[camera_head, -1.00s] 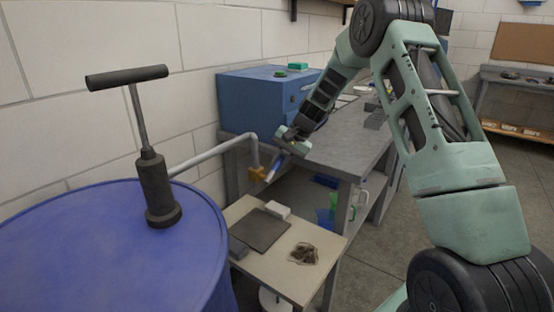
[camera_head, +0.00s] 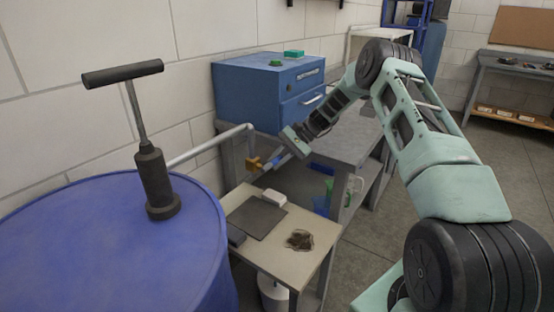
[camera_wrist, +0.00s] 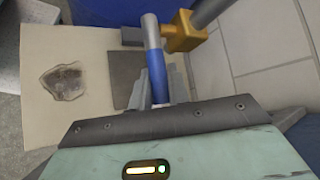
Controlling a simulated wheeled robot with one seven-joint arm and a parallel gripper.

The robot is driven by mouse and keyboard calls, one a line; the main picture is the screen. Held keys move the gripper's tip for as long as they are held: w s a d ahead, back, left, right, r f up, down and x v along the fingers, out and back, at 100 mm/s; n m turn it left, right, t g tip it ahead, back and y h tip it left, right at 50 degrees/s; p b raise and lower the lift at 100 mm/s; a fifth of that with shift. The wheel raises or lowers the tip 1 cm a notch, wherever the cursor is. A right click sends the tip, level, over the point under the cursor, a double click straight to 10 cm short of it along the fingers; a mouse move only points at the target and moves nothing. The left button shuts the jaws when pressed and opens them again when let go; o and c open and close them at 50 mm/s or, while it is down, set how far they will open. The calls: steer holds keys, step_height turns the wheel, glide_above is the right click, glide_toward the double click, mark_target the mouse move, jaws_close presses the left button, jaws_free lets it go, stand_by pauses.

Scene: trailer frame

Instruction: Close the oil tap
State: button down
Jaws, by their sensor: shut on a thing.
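The oil tap is a brass valve body (camera_head: 255,163) at the end of a grey pipe that comes from the blue drum. Its lever (camera_head: 270,166) has a blue sleeve and sticks out to the right of the body. My gripper (camera_head: 280,160) is shut on the lever. In the wrist view the blue lever (camera_wrist: 157,72) stands between the two grey fingers of my gripper (camera_wrist: 160,88), and its pale end joins a dark piece beside the brass body (camera_wrist: 183,32). The exact finger contact is small in the head view.
The blue drum (camera_head: 90,240) with a hand pump (camera_head: 155,185) fills the left. A low table (camera_head: 300,262) with a dark plate (camera_head: 258,217), a white block (camera_head: 273,197) and a brown stain stands below the tap. A workbench (camera_head: 345,140) with a blue cabinet (camera_head: 250,98) is behind.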

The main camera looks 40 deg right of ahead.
stand_by(0.3)
steer(key=c, duration=1.3)
jaws_free()
steer(key=shift+c, duration=0.2)
steer(key=b+v, duration=0.1)
steer(key=v, duration=1.6)
steer(key=shift+d, duration=0.2)
